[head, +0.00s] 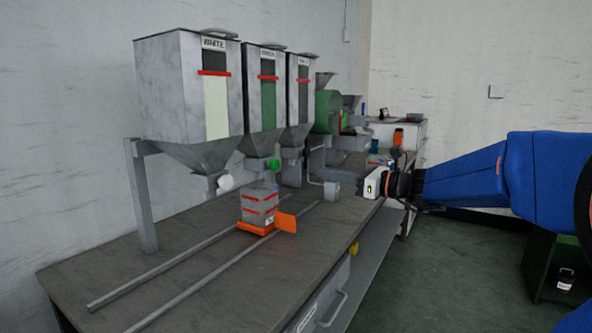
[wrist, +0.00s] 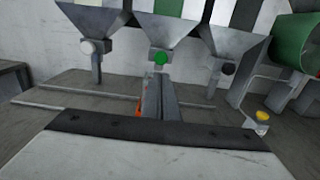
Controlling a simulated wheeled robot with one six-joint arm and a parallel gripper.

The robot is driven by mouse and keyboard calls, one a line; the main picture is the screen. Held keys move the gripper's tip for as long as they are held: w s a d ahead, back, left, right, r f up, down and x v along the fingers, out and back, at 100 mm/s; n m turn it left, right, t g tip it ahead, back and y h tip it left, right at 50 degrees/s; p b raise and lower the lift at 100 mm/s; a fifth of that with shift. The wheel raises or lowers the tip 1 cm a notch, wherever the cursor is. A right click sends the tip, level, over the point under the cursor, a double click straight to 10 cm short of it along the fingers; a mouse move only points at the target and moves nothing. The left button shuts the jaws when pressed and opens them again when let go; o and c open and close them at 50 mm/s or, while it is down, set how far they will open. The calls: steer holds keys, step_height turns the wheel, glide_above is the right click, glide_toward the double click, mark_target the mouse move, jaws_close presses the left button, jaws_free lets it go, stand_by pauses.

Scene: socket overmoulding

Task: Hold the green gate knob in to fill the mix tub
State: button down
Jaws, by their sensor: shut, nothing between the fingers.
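The green gate knob (head: 273,164) is a round knob under the middle hopper. It also shows near the centre of the wrist view (wrist: 160,58). The mix tub (head: 259,205) is a grey box with red bands. It sits on an orange carriage (head: 256,229) below the hoppers, close to the green knob in the head view. In the wrist view my fingers hide most of it, and only a bit of orange shows. My gripper (head: 372,185) is shut and empty, out to the right of the tub. Its fingers (wrist: 160,84) point toward the knob, apart from it.
A white knob (head: 225,183) and a black knob (wrist: 228,68) flank the green one under neighbouring hoppers. Two rails (head: 190,262) run along the bench. A bent pipe with a grey box (head: 332,189) stands between the hoppers and my gripper. The front bench top is clear.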

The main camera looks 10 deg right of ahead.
mark_target(276, 165)
steer(key=x, duration=1.3)
steer(key=shift+w+a, duration=0.25)
steer(key=shift+w, duration=0.05)
steer(key=shift+x, duration=0.8)
steer(key=shift+w+a, duration=0.1)
steer(key=shift+a+r, duration=0.1)
stand_by(5.4)
